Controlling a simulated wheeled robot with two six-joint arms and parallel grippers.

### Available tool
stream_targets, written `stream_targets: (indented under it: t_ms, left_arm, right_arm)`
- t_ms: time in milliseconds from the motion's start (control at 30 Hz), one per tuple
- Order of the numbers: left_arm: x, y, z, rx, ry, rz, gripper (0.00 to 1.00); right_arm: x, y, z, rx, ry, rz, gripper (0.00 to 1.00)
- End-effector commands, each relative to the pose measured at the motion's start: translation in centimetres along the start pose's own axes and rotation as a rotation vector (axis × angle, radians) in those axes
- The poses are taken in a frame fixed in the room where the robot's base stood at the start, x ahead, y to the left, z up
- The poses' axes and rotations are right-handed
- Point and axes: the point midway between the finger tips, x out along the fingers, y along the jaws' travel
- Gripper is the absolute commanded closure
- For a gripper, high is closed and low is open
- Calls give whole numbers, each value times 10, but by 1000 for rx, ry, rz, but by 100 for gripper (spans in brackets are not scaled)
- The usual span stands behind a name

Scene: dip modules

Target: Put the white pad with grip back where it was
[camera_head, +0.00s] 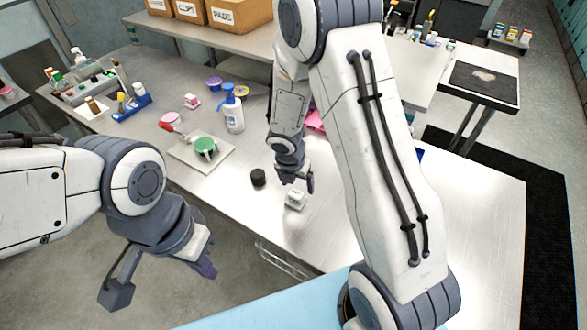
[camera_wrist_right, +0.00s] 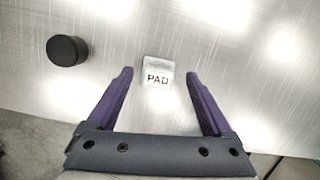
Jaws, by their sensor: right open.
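The white pad (camera_head: 296,200) is a small white block lying on the metal table (camera_head: 470,215). In the right wrist view the pad (camera_wrist_right: 158,73) shows the word PAD on its near side. My right gripper (camera_wrist_right: 160,85) is open, with its purple fingers on either side of the pad's near end and nothing held. In the head view my right gripper (camera_head: 296,180) hangs just above and beside the pad. My left gripper (camera_head: 160,275) is off the table's front edge, with its fingers spread apart and nothing between them.
A black round cap (camera_head: 258,178) stands left of the pad, also in the right wrist view (camera_wrist_right: 67,50). Table right of my right arm is clear.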

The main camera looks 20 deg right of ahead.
Motion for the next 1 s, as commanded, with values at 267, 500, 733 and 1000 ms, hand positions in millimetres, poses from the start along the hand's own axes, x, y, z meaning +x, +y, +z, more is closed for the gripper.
stream_targets:
  t_ms: [267, 500, 733, 1000]
  left_arm:
    - [-25, 2, -1, 3, 0, 0, 100]
    - [-28, 2, -2, 4, 0, 0, 100]
    - [-28, 2, -2, 4, 0, 0, 100]
    - [-28, 2, -2, 4, 0, 0, 100]
  right_arm:
    - [-63, 0, 1, 1, -2, 2, 15]
    - [-86, 1, -2, 18, -1, 3, 15]
    - [-149, 4, -48, 458, 23, 25, 15]
    - [-237, -30, -155, 1300, 192, -39, 15]
